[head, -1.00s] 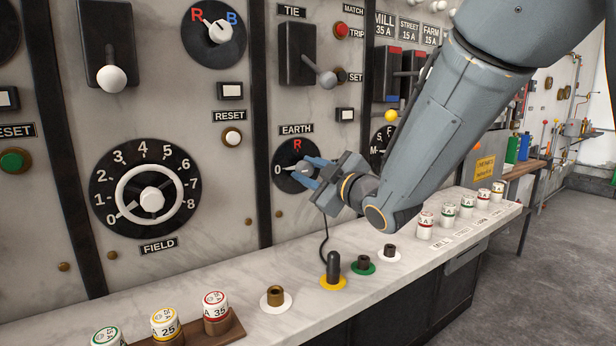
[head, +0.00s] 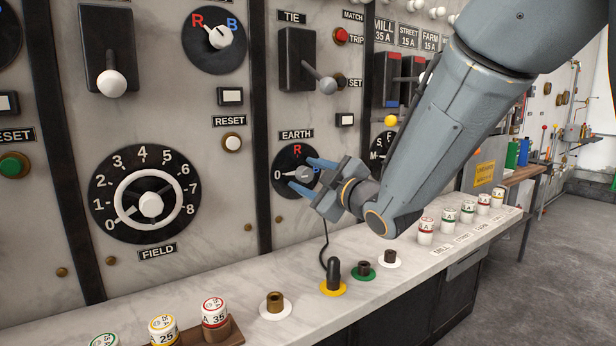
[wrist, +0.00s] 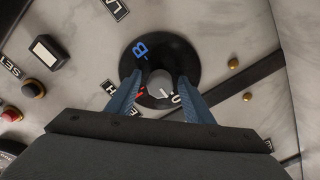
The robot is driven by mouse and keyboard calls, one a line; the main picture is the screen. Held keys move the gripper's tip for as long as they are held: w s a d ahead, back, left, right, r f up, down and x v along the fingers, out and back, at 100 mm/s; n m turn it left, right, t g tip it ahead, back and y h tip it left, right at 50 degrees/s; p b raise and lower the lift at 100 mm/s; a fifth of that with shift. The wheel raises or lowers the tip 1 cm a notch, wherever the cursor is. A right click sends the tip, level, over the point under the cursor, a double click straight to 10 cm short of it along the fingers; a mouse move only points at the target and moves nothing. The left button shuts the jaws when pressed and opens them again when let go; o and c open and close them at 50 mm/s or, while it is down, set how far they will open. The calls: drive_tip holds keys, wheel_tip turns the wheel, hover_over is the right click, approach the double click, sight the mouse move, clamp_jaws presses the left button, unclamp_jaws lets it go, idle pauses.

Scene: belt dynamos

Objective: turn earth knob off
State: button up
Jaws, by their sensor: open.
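The earth knob (head: 304,174) is a small grey knob on a round black dial (head: 285,158) marked 0, R and B, below the EARTH label. Its pointer appears to face left, toward the 0 mark. My gripper (head: 300,173) is open, with one blue finger above the knob and the other below it, both apart from it. In the wrist view, the fingers (wrist: 158,88) stand on either side of the knob, and the gripper body hides the lower part of the picture.
The TIE lever (head: 327,84) sticks out above the dial. The field dial (head: 146,195) is to the left. A marble shelf (head: 400,270) below carries sockets, a black plug (head: 333,272) with a cord, and several fuses (head: 426,231).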

drive_tip(key=v, duration=0.7)
drive_tip(key=shift+s+d, duration=0.25)
drive_tip(key=shift+s, duration=0.1)
